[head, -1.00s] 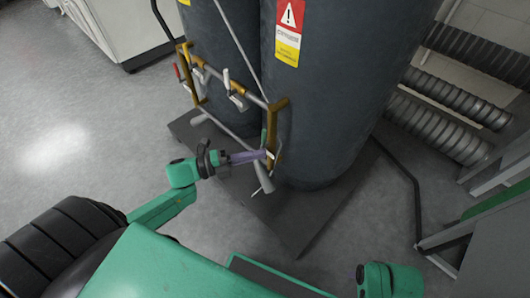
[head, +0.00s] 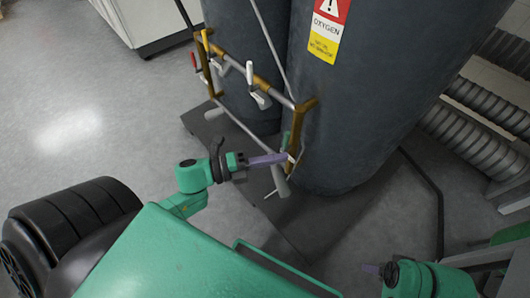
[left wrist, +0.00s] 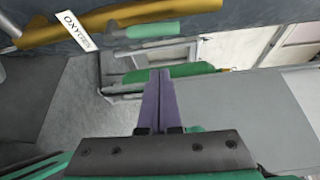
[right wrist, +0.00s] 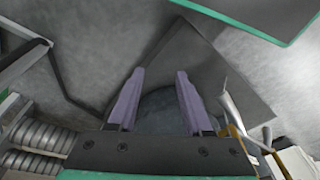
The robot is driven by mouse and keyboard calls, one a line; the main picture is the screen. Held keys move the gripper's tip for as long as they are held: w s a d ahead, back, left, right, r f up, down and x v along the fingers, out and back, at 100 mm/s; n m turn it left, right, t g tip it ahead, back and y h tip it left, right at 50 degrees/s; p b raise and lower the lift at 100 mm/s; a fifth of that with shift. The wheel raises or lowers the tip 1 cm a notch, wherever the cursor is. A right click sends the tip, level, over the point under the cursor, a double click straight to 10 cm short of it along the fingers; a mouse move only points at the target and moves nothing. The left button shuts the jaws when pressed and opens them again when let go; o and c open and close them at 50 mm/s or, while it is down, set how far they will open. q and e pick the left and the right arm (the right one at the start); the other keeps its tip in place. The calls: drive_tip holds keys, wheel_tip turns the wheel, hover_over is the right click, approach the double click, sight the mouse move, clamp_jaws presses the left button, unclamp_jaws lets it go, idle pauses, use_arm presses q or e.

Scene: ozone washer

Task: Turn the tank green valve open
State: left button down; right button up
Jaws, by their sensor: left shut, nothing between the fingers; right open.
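The green valve handle (head: 286,138) shows as a small green piece beside the brass pipe at the front of the dark tank (head: 365,95). In the left wrist view the green handle (left wrist: 153,30) lies near the top, beside the brass pipe (left wrist: 95,22) and an "OXY..." tag (left wrist: 75,30). My left gripper (head: 286,157) is shut and empty, its purple fingers close to the lower end of the brass pipe; I cannot tell whether they touch it. In the left wrist view the handle is beyond the fingertips (left wrist: 159,74). My right gripper (right wrist: 160,73) is open and empty, low at the right in the head view (head: 371,268).
Brass and grey piping (head: 270,88) with white- and red-handled valves runs across the tanks. A dark base plate (head: 300,235) lies under them. Ribbed hoses (head: 475,125) and grey frames are at the right. The floor at the left (head: 70,125) is clear.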

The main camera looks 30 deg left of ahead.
sight(285, 141)
use_arm(q)
drive_tip(key=w, duration=0.1)
drive_tip(key=w+b, duration=0.1)
drive_tip(key=w, duration=0.2)
drive_tip(key=shift+w+d+f, duration=0.1)
drive_tip(key=shift+w+d, duration=0.15)
drive_tip(key=shift+a, duration=0.15)
use_arm(e)
drive_tip(key=w+a+f+t, duration=0.1)
drive_tip(key=w+a+f+t+y, duration=0.1)
drive_tip(key=w+a+f, duration=0.1)
drive_tip(key=shift+a, duration=0.3)
use_arm(q)
drive_tip(key=shift+w+a+n, duration=0.2)
drive_tip(key=shift+a+n, duration=0.3)
drive_tip(key=shift+a, duration=0.1)
drive_tip(key=shift+r+h, duration=0.2)
drive_tip(key=shift+h, duration=0.1)
use_arm(e)
drive_tip(key=shift+s+d+r, duration=0.1)
drive_tip(key=shift+d, duration=0.15)
use_arm(q)
drive_tip(key=shift+w+a, duration=0.1)
drive_tip(key=shift+a, duration=0.05)
drive_tip(key=shift+t, duration=0.3)
